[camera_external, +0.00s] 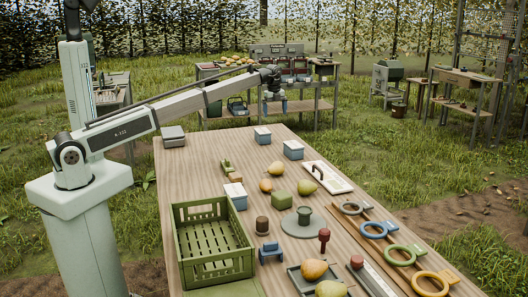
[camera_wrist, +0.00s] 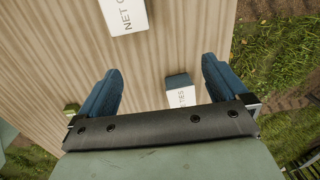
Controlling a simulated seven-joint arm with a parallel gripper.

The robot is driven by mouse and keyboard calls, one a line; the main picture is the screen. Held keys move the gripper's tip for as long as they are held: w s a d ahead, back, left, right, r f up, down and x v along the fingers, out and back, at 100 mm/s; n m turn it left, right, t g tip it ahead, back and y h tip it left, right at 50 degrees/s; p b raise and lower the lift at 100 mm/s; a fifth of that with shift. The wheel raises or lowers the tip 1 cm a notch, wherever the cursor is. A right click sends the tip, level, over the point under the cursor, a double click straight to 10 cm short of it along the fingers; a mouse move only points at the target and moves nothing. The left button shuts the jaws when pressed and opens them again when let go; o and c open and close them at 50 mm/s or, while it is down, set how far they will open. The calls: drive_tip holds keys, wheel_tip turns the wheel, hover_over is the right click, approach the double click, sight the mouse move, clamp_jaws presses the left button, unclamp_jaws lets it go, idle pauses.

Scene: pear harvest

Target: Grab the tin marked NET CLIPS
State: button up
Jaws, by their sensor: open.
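A white-topped tin lettered "NET C" (camera_wrist: 124,14) is cut off by the top edge of the wrist view, beyond my fingertips; the rest of its lettering is out of frame. My gripper (camera_wrist: 160,78) is open and empty, its two blue fingers apart. In the outside view my gripper (camera_external: 274,104) hangs above the far end of the table. Two small blue-and-white tins, one on the left (camera_external: 262,135) and one on the right (camera_external: 293,150), stand below and in front of it. A similar tin (camera_external: 235,196) stands nearer. Their lettering is too small to read there.
Another tin (camera_wrist: 180,93), ending in "TES", sits between my fingers in the wrist view, partly hidden by my gripper. Bare wood lies around the far tins.

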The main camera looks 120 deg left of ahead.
approach(263, 130)
drive_tip(key=shift+h, duration=0.3)
drive_tip(key=f, duration=0.5)
drive_tip(key=shift+a+f, duration=0.15)
drive_tip(key=shift+a, duration=0.15)
drive_tip(key=shift+w+d+f, duration=0.1)
drive_tip(key=shift+d+f, duration=0.05)
drive_tip(key=shift+f, duration=1.15)
drive_tip(key=shift+d+f, duration=0.15)
drive_tip(key=shift+f, duration=1.15)
drive_tip(key=c, duration=1.2)
drive_tip(key=shift+o, duration=0.2)
drive_tip(key=shift+r, duration=0.15)
